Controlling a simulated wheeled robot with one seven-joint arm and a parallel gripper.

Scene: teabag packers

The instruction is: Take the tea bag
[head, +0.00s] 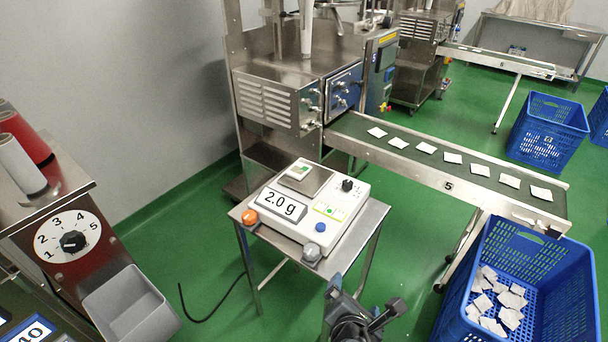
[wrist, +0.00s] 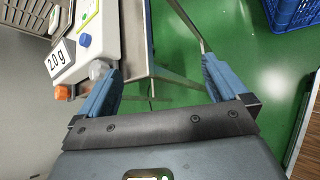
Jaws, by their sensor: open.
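A small white tea bag with a green mark (head: 298,172) lies on the steel pan of the white scale (head: 335,222), whose display reads 2.0 g. Several more white tea bags (head: 453,158) lie in a row on the conveyor belt. More are heaped in the blue crate at the lower right. My gripper (head: 366,298) is at the bottom centre in the head view, in front of the scale table. In the wrist view my gripper (wrist: 158,72) is open with nothing between its blue fingers; the scale (wrist: 95,45) shows beside the left finger.
The scale stands on a small steel table (head: 376,217). The conveyor (head: 400,160) runs from the packing machine to above the blue crate (head: 560,280). A dial panel (head: 68,241) and grey bin (head: 130,308) stand at left. Green floor lies open between.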

